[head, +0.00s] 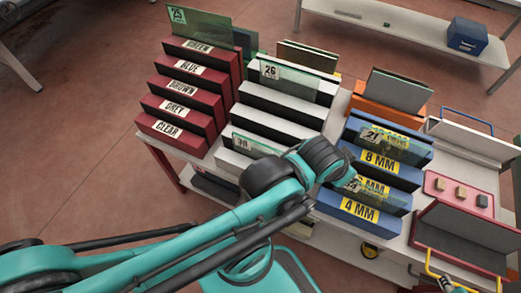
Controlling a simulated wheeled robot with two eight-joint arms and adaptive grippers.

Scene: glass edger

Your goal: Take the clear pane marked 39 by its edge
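A clear pane (262,148) stands upright in the front slot of the white stepped rack (272,117). Its small label looks like 30 or 39; I cannot read it surely. My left arm crosses in front of this rack and hides the pane's right part. My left gripper (345,168) is at the arm's far end, by the blue rack's left side, right of the pane. Its fingers are dark and small, and their opening is unclear. A small part of my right gripper (449,286) shows at the bottom right edge; its state is unclear.
The red stepped rack (172,128) with colour labels stands left, with pane 25 (198,24) at its back. Pane 26 (288,77) stands in the white rack. The blue rack (413,150) holds panes 21 and 24. A red tray (462,192) and open box (470,238) lie right.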

